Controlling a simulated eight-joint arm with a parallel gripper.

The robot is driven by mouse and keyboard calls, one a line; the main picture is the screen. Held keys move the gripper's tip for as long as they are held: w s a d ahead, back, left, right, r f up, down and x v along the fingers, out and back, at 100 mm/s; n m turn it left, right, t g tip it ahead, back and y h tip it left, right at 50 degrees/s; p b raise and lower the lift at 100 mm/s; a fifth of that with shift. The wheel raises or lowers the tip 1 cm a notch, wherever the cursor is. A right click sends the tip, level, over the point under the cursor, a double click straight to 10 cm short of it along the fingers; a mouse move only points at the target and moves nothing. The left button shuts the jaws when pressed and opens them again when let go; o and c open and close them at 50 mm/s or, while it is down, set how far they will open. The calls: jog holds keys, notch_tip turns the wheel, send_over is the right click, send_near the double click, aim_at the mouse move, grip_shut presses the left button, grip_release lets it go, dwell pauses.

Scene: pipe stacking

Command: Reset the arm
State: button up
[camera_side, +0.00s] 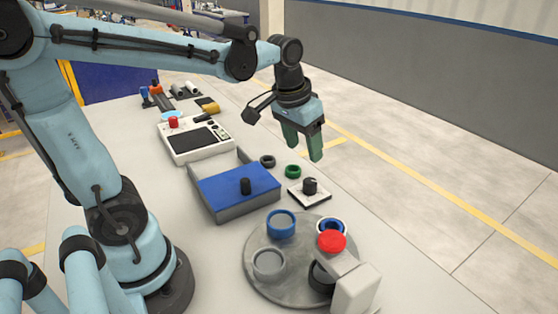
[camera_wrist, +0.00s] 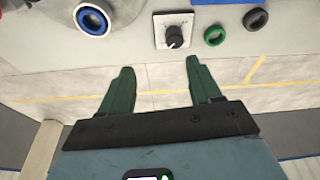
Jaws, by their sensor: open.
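My gripper (camera_side: 303,150) hangs from my arm above the far right edge of the table, with its green fingers pointing down. In the wrist view its fingers (camera_wrist: 156,75) are spread apart with nothing between them. Below it in the side view are a green ring (camera_side: 293,171), a black ring (camera_side: 267,161) and a black knob on a white plate (camera_side: 310,187). The wrist view also shows the knob (camera_wrist: 174,37), the green ring (camera_wrist: 215,36) and the black ring (camera_wrist: 255,19), all beyond the fingertips and apart from them.
A round grey turntable (camera_side: 258,289) holds blue and grey rings, with a red-topped white fixture (camera_side: 355,285) at its edge. A grey box with a blue lid (camera_side: 225,189) and a white control panel (camera_side: 185,150) stand farther back. Floor shows beyond the table edge.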

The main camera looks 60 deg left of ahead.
jog(key=s+d+f+m+t, duration=0.1)
jog(key=s+d+f+t, duration=0.1)
jog(key=s, duration=0.4)
jog(key=shift+s+d+t, duration=0.3)
jog(key=shift+d+t, duration=0.3)
jog(key=shift+t, duration=0.4)
